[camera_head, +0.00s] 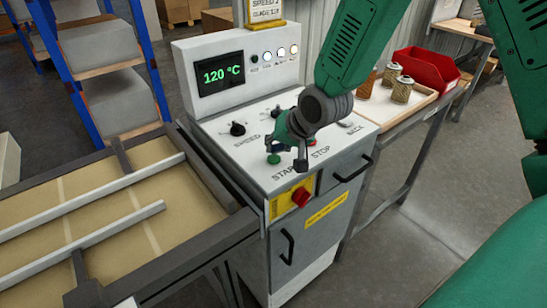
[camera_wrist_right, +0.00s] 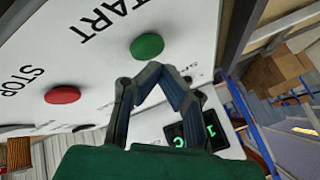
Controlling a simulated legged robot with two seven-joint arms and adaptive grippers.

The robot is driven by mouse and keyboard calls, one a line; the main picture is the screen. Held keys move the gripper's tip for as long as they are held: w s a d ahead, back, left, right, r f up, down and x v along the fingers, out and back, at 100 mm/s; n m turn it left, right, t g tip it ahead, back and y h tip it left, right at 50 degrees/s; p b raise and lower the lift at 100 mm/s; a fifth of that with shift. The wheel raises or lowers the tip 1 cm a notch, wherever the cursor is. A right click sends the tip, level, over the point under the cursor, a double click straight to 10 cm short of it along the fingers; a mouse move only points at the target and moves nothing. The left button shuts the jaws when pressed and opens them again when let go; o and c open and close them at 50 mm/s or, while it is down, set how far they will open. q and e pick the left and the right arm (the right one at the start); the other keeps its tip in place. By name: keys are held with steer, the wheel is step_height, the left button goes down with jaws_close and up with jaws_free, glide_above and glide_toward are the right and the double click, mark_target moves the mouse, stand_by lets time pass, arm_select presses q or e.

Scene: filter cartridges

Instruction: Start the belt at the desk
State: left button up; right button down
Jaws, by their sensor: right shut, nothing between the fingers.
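The control desk (camera_head: 215,105) has a slanted white panel with START and STOP lettering. The green START button (camera_head: 274,158) shows just beside my right gripper (camera_head: 286,158), which hangs over the panel. In the right wrist view the green button (camera_wrist_right: 147,46) lies just beyond the tips of my right gripper (camera_wrist_right: 158,70). The fingers are shut with nothing between them. I cannot tell whether the tips touch the button. The red STOP button (camera_wrist_right: 62,95) is to the left in the right wrist view; in the head view it is mostly hidden by my gripper. My left gripper is out of view.
A display (camera_head: 221,74) reads 120 °C. A SPEED knob (camera_head: 238,129) sits on the panel. A red knob (camera_head: 301,197) on a yellow plate sticks out of the desk front. The belt (camera_head: 90,215) with metal rails lies left. A red bin (camera_head: 425,70) stands right.

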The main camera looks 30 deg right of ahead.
steer(key=shift+f, duration=0.3)
